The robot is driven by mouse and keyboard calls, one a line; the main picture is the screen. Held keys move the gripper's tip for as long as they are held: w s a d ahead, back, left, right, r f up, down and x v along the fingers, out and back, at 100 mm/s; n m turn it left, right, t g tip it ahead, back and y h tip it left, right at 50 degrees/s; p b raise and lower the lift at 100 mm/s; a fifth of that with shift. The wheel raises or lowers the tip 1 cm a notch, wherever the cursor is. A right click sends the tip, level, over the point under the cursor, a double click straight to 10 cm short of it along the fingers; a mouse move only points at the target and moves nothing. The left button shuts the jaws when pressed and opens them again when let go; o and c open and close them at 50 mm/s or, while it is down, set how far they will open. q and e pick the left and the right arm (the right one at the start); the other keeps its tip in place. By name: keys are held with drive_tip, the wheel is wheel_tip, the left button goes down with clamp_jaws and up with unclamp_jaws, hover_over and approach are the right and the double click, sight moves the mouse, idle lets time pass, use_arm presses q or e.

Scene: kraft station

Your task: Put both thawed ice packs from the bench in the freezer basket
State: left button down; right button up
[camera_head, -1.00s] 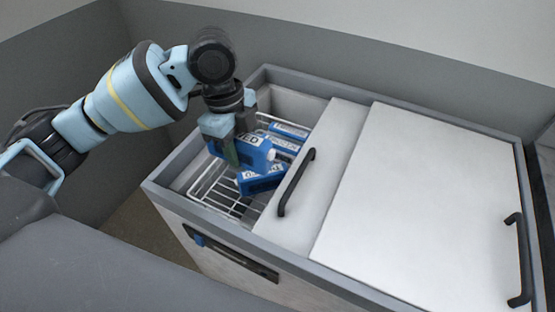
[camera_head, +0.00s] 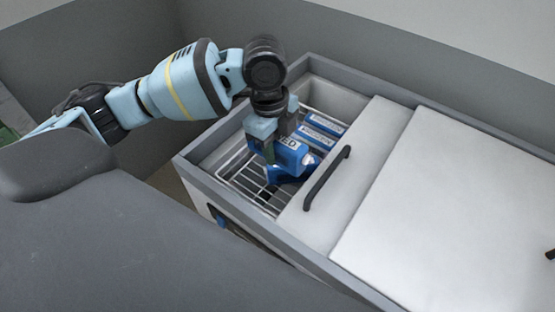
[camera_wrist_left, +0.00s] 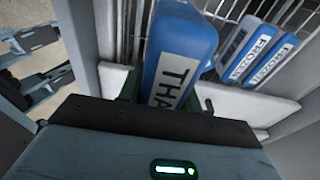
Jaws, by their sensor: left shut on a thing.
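My left gripper (camera_head: 268,150) is shut on a blue ice pack (camera_head: 293,157) and holds it inside the open part of the freezer. Its label ends in "ED" in the head view; in the left wrist view the held pack (camera_wrist_left: 180,42) shows "THA". Another blue pack (camera_head: 284,177) shows just below it, its label mostly hidden; I cannot tell whether the two touch. The wire freezer basket (camera_head: 240,180) is under them, with bare wires at the near left.
Blue packs stand at the basket's back right (camera_head: 318,138); two read "FROZEN" in the left wrist view (camera_wrist_left: 268,65). The white sliding lid (camera_head: 350,170) with a black handle (camera_head: 328,178) borders the opening on the right. The grey freezer rim (camera_head: 215,188) surrounds it.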

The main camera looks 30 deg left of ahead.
sight(277, 161)
use_arm(q)
drive_tip(key=shift+f, duration=2.35)
use_arm(e)
drive_tip(key=shift+s+f, duration=0.15)
drive_tip(key=shift+f, duration=0.25)
use_arm(q)
drive_tip(key=shift+f, duration=0.25)
drive_tip(key=c, duration=1.3)
unclamp_jaws()
drive_tip(key=o, duration=0.3)
use_arm(e)
drive_tip(key=shift+s, duration=0.25)
